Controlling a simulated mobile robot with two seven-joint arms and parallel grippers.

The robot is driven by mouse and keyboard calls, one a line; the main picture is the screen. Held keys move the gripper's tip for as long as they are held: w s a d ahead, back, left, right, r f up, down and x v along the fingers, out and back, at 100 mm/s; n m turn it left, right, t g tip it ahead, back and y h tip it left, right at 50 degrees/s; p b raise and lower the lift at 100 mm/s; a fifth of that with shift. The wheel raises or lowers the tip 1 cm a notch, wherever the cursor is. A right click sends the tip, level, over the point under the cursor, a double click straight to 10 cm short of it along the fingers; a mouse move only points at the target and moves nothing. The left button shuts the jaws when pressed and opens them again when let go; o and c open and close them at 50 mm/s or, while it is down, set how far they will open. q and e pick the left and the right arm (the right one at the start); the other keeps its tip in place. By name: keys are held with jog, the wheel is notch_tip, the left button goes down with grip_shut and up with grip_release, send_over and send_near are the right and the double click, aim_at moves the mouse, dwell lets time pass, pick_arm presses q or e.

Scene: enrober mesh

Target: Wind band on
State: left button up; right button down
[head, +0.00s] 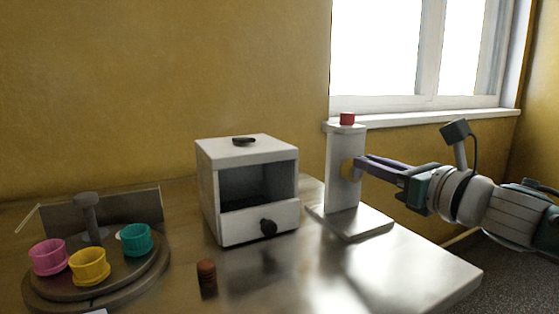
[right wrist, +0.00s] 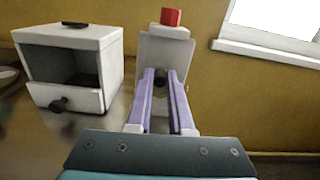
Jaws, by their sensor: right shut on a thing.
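A white upright post (head: 343,190) stands on a flat base plate, with a red cap (head: 347,118) on its top. My right gripper (head: 361,166) reaches in from the right, level with that part. In the right wrist view its two lilac fingers (right wrist: 160,80) are at the post (right wrist: 165,52), shut on a small dark knob (right wrist: 159,77). The fingers partly hide the post's face. No band can be made out. My left gripper is not in view.
A white box (head: 248,190) with an open front and a dark-knobbed drawer stands left of the post. A round stand (head: 95,288) with pink, yellow and teal cups is at far left. A brown cylinder (head: 207,277) stands in front. The table's right front is clear.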

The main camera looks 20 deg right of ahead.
jog(key=shift+d, duration=0.1)
jog(key=d+m, duration=0.1)
jog(key=m, duration=0.4)
jog(key=d+f+m, duration=0.1)
jog(key=m, duration=0.4)
jog(key=d+m, duration=0.1)
jog(key=m, duration=0.4)
jog(key=shift+w+f+m, duration=0.15)
jog(key=shift+f+m, duration=0.15)
jog(key=m, duration=0.3)
jog(key=shift+d+f, duration=0.15)
jog(key=shift+f, duration=0.2)
jog(key=shift+f+m, duration=0.2)
jog(key=shift+m, duration=0.5)
